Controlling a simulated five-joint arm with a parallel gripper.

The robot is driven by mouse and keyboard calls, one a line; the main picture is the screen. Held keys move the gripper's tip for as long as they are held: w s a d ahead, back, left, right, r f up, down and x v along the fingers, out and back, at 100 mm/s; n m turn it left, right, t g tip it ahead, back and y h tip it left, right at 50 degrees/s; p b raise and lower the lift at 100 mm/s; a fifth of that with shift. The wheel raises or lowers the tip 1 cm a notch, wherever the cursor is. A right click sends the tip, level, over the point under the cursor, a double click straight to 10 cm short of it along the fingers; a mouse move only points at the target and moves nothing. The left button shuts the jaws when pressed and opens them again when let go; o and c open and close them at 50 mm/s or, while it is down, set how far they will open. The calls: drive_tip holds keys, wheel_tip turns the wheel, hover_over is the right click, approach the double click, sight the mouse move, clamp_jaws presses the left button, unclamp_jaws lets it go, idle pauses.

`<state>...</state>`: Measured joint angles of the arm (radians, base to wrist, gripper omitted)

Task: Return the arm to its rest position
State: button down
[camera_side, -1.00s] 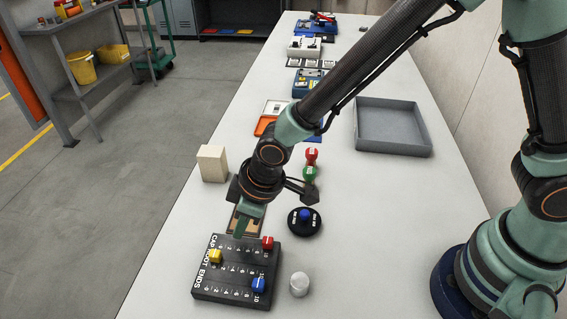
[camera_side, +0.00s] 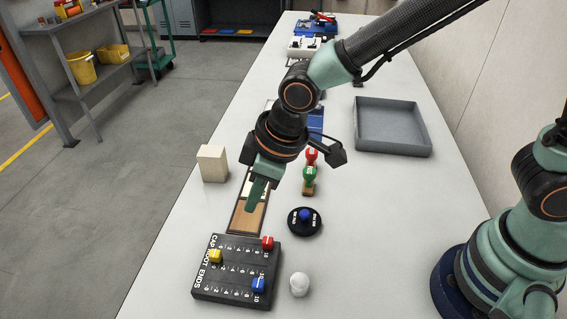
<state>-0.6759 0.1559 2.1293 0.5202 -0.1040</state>
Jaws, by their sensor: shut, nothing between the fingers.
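My gripper (camera_side: 256,194) is shut and empty. It points down above the table (camera_side: 400,220), over a flat brown-and-tan panel (camera_side: 248,215) and behind the black block (camera_side: 233,283) marked "CAP ROOT ENDS". Red (camera_side: 267,243), yellow (camera_side: 215,256) and blue (camera_side: 258,285) pieces sit on that block. My upper arm links reach in from the top right and hide part of the table's far half.
A cream block (camera_side: 212,163) stands left of my gripper. Red (camera_side: 311,156) and green (camera_side: 310,175) knobs, a black disc with a blue knob (camera_side: 305,216) and a white knob (camera_side: 299,284) stand to the right. A grey tray (camera_side: 428,151) lies further back.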

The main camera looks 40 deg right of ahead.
drive_tip(key=s+d+r+m+t+h, duration=0.1)
drive_tip(key=d+r+m, duration=0.3)
drive_tip(key=d, duration=0.9)
drive_tip(key=s+d+r+m+t+h, duration=0.1)
drive_tip(key=s+d+r+m, duration=0.2)
drive_tip(key=d, duration=1)
wheel_tip(320, 180, up, 5)
drive_tip(key=shift+d+f+m+t, duration=0.2)
drive_tip(key=shift+m+t, duration=0.1)
drive_tip(key=shift+m, duration=0.7)
drive_tip(key=shift+a, duration=0.15)
